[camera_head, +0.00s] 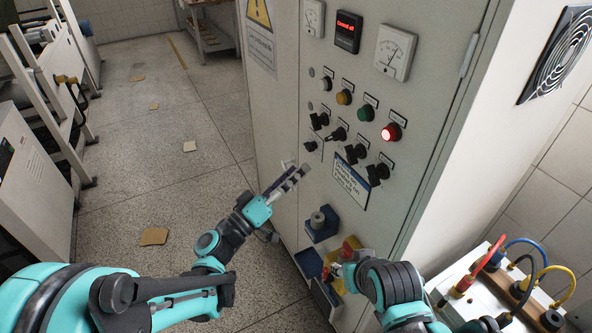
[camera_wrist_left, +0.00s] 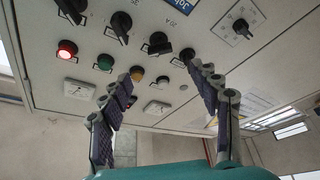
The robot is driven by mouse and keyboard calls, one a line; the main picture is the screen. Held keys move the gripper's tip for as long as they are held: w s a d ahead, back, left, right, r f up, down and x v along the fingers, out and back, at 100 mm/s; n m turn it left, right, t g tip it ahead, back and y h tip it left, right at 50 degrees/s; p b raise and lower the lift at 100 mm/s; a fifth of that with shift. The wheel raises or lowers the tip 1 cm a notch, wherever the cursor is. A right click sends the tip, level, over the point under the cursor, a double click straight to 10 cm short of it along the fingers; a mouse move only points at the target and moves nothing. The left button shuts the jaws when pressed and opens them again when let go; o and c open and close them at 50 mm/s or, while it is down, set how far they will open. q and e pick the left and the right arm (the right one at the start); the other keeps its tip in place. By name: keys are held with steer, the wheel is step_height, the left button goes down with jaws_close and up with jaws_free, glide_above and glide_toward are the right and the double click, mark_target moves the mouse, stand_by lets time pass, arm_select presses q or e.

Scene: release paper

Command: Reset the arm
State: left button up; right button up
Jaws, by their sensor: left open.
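My left gripper (camera_head: 290,178) reaches in front of the grey control cabinet (camera_head: 275,130), just left of the lower black knobs. In the left wrist view the left gripper (camera_wrist_left: 160,78) has its two dark fingers spread apart with nothing between them. The cabinet panel (camera_wrist_left: 185,20) with knobs and lamps lies beyond the fingers. My right arm comes in at the lower right, and its gripper (camera_head: 338,270) is low by the cabinet front. Its fingers are partly hidden by the wrist, so their opening is unclear.
The panel has a lit red lamp (camera_head: 391,132), black knobs (camera_head: 356,153) and meters (camera_head: 394,52). Blue holders (camera_head: 322,225) and a yellow-red item (camera_head: 350,248) are at the lower front. A cabled box (camera_head: 470,290) stands right. Paper scraps (camera_head: 153,237) lie on the open floor.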

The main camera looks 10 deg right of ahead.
arm_select(q)
steer(key=s+a+f+g+y, duration=0.4)
steer(key=s+a+f+y, duration=0.5)
steer(key=s, duration=0.1)
steer(key=s+a+f+y, duration=0.2)
steer(key=s+a+y, duration=0.2)
steer(key=a, duration=0.4)
steer(key=s+a+f+n+g+y, duration=0.1)
steer(key=s+a+y, duration=0.3)
steer(key=a, duration=0.4)
steer(key=shift+a+f+n, duration=0.2)
steer(key=shift+f+n, duration=0.1)
steer(key=shift+f, duration=0.55)
steer(key=shift+s, duration=0.1)
